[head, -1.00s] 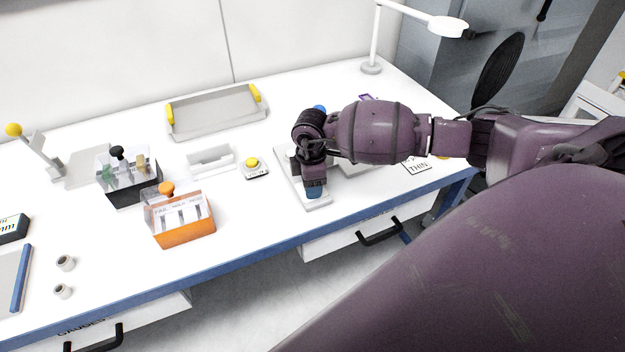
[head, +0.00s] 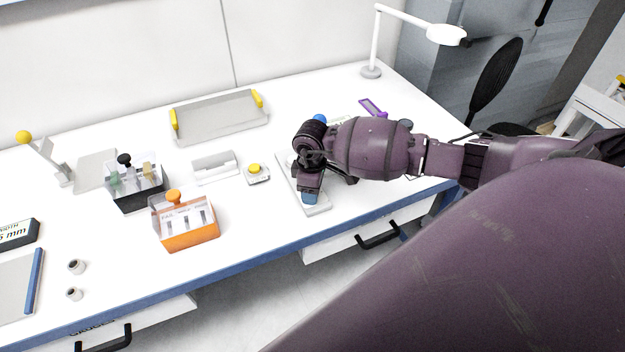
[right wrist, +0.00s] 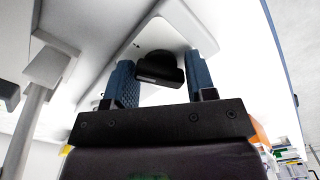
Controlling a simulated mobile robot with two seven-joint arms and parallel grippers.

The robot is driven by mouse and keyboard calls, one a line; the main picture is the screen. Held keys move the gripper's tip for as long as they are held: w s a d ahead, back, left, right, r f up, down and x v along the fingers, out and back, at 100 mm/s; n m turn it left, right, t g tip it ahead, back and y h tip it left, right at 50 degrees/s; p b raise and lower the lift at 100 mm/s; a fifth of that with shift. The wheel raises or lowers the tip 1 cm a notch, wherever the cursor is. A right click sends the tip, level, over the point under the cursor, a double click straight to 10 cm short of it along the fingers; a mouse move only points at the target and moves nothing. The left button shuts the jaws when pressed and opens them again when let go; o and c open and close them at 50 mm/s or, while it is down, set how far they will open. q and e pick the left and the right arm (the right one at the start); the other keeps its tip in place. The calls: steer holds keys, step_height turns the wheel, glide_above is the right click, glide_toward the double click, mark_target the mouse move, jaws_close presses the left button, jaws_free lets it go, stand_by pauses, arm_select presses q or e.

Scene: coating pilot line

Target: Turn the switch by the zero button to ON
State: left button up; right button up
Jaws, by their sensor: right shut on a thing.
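The white switch plate (head: 318,208) lies near the table's front edge, partly hidden under my right gripper (head: 310,180). In the right wrist view, a black knob (right wrist: 160,70) stands between the two blue-padded fingers of my right gripper (right wrist: 162,78), which is shut on it. The pale plate (right wrist: 158,30) shows behind the knob. The knob's marks and its exact angle cannot be read. A yellow button (head: 255,168) on a small white base sits just left of the plate. Whether it is the zero button cannot be read. My left gripper is not in view.
An orange box with a clear front (head: 185,230) and a black box (head: 138,197) stand to the left. A grey tray with yellow handles (head: 220,118) lies behind. A white lamp (head: 372,70) stands at the back right. A purple item (head: 373,108) lies behind my arm.

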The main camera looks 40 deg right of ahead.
steer(key=shift+a+m+p, duration=0.25)
steer(key=shift+m+p, duration=0.15)
steer(key=shift+m, duration=0.1)
steer(key=shift+s+f+m, duration=0.1)
steer(key=shift+m, duration=1.4)
steer(key=o, duration=1)
steer(key=shift+d, duration=0.1)
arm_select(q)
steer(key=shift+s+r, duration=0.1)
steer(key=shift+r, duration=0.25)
arm_select(e)
steer(key=shift+o, duration=0.5)
steer(key=shift+r, duration=0.2)
steer(key=shift+r, duration=1.9)
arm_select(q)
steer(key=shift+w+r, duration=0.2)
arm_select(e)
steer(key=shift+d+r, duration=0.1)
steer(key=shift+r, duration=0.95)
